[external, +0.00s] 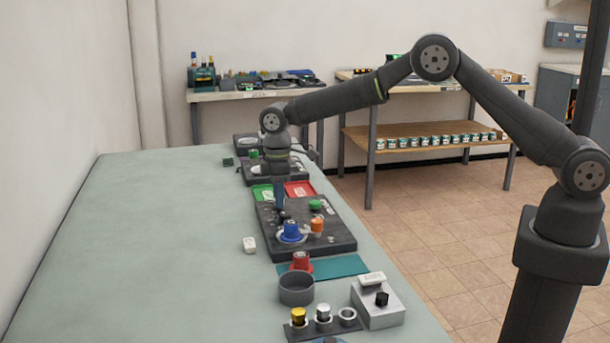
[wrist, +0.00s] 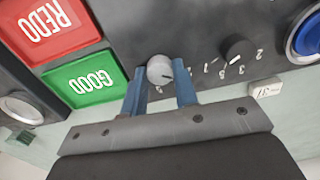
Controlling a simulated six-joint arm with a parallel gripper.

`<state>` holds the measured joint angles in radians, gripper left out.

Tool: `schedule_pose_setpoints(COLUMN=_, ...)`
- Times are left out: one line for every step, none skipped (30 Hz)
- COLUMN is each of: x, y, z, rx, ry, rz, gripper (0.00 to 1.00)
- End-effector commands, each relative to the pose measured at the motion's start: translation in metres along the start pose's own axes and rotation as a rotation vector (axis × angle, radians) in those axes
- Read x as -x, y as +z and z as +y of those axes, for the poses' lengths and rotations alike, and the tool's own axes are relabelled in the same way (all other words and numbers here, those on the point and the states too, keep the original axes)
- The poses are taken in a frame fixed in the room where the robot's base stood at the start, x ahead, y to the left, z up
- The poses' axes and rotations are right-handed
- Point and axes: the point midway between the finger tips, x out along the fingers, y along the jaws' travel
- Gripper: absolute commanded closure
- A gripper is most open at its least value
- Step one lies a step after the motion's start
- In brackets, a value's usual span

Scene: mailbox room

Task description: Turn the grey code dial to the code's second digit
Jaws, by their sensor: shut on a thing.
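The grey code dial (wrist: 159,68) is a small round knob on the dark panel, with a dark pointer mark toward its lower right in the wrist view. My gripper (wrist: 161,75) has its blue fingers on either side of the knob and is shut on it. White digits stand around the knob, partly hidden by the fingers. A white tag (wrist: 265,89) with dark characters lies beside the panel; I cannot read it surely. In the external view my gripper (external: 279,207) points down at the far left part of the panel (external: 325,243), hiding the dial.
A dark knob (wrist: 236,48) with white digits sits right of the grey dial. Green GOOD (wrist: 84,80) and red REDO (wrist: 48,27) plates lie to the left. A blue knob (external: 291,230) and orange knob (external: 317,225) stand on the panel. The table's left side (external: 150,250) is clear.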

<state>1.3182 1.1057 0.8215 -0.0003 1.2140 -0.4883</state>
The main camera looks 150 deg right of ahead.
Motion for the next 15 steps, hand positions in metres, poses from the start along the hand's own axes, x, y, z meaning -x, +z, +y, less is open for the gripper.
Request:
schedule_pose_setpoints(x=0.0004, y=-0.0002, z=-0.0005, rx=-0.017, ry=-0.001, rz=0.000, gripper=0.96)
schedule_pose_setpoints(x=0.0005, y=-0.0003, z=-0.0005, rx=-0.033, ry=-0.001, rz=0.000, gripper=0.96)
schedule_pose_setpoints(x=0.0005, y=-0.0003, z=-0.0004, rx=-0.055, ry=-0.001, rz=0.000, gripper=0.96)
schedule_pose_setpoints(x=0.0006, y=-0.0004, z=-0.0004, rx=-0.073, ry=-0.001, rz=0.000, gripper=0.96)
schedule_pose_setpoints(x=0.0006, y=-0.0004, z=-0.0004, rx=-0.094, ry=-0.001, rz=0.000, gripper=0.96)
schedule_pose_setpoints(x=0.0007, y=-0.0004, z=-0.0003, rx=-0.123, ry=-0.001, rz=0.000, gripper=0.96)
schedule_pose_setpoints(x=0.0007, y=-0.0004, z=-0.0003, rx=-0.147, ry=-0.001, rz=0.000, gripper=0.96)
schedule_pose_setpoints(x=0.0007, y=-0.0004, z=-0.0003, rx=-0.172, ry=-0.001, rz=0.000, gripper=0.96)
schedule_pose_setpoints(x=0.0008, y=-0.0004, z=-0.0003, rx=-0.207, ry=-0.001, rz=0.000, gripper=0.96)
schedule_pose_setpoints(x=0.0008, y=-0.0004, z=-0.0003, rx=-0.234, ry=-0.001, rz=0.000, gripper=0.96)
schedule_pose_setpoints(x=0.0008, y=-0.0004, z=-0.0002, rx=-0.263, ry=-0.001, rz=0.000, gripper=0.96)
schedule_pose_setpoints(x=0.0008, y=-0.0005, z=-0.0002, rx=-0.300, ry=-0.001, rz=0.000, gripper=0.96)
schedule_pose_setpoints(x=0.0009, y=-0.0005, z=-0.0002, rx=-0.329, ry=-0.001, rz=0.000, gripper=0.96)
schedule_pose_setpoints(x=0.0009, y=-0.0005, z=-0.0002, rx=-0.358, ry=-0.001, rz=0.000, gripper=0.96)
schedule_pose_setpoints(x=0.0009, y=-0.0005, z=-0.0002, rx=-0.396, ry=-0.001, rz=0.000, gripper=0.96)
